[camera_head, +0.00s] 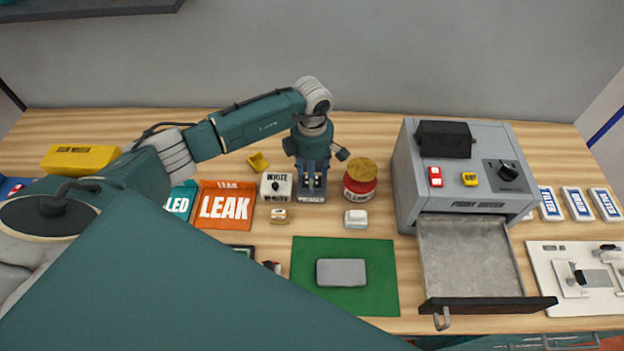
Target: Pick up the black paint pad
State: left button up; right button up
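My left gripper (315,148), at the end of the teal arm from the left, points down at the middle back of the table. It is over or just behind a dark grey item with a white label (311,197), whose upper part is hard to separate from the gripper. Whether the fingers hold anything is unclear. A black block (444,139) lies on top of the grey oven-like machine (405,185). A dark-edged item (242,250) is mostly hidden by the teal shape in front. I cannot tell which of these is the black paint pad. My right gripper is not in view.
A grey block (341,272) lies on a green mat (380,290). The machine's drawer (467,255) is out. An orange LEAK sign (226,205) lies left.

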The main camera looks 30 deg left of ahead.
pick_arm(q)
jog(key=shift+c, duration=0.3)
jog(key=c, duration=1.1)
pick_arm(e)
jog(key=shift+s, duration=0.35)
pick_arm(q)
jog(key=shift+c, duration=0.2)
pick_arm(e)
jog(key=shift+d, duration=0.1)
pick_arm(q)
jog(key=shift+w+r, duration=0.1)
jog(key=shift+r, duration=0.4)
notch_tip(320, 180, up, 19)
jog(key=b, duration=0.5)
jog(key=shift+b, duration=0.35)
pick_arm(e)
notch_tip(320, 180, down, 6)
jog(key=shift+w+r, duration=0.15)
